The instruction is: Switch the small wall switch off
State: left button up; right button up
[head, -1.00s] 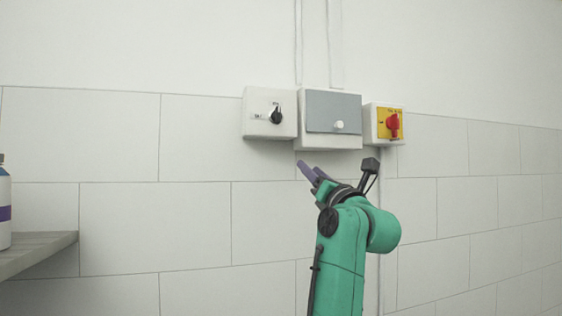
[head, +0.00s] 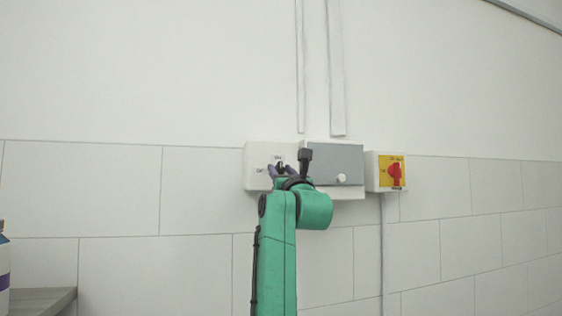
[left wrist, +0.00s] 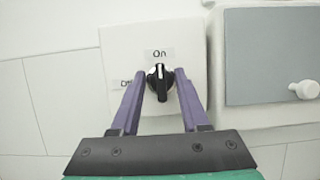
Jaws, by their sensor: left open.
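The small wall switch is a white box (head: 256,154) with a black rotary knob (left wrist: 160,82), fixed to the tiled wall. In the left wrist view, the knob's white mark points up to the "On" label (left wrist: 159,54). A second label (left wrist: 125,83), partly hidden by a finger, is to the left of the knob. My left gripper (left wrist: 159,80) is open, its two purple fingers on either side of the knob with gaps showing. It also shows in front of the box in the head view (head: 280,172). My right gripper is not in view.
A grey-fronted box (head: 335,162) with a white knob is close to the right of the switch. Further right is a yellow plate with a red rotary switch (head: 396,175). A shelf (head: 42,300) with a bottle (head: 4,272) is at lower left.

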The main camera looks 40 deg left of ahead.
pick_arm(q)
jog(key=shift+w+f, duration=0.1)
jog(key=shift+w, duration=0.05)
jog(key=shift+d, duration=0.1)
grip_shut()
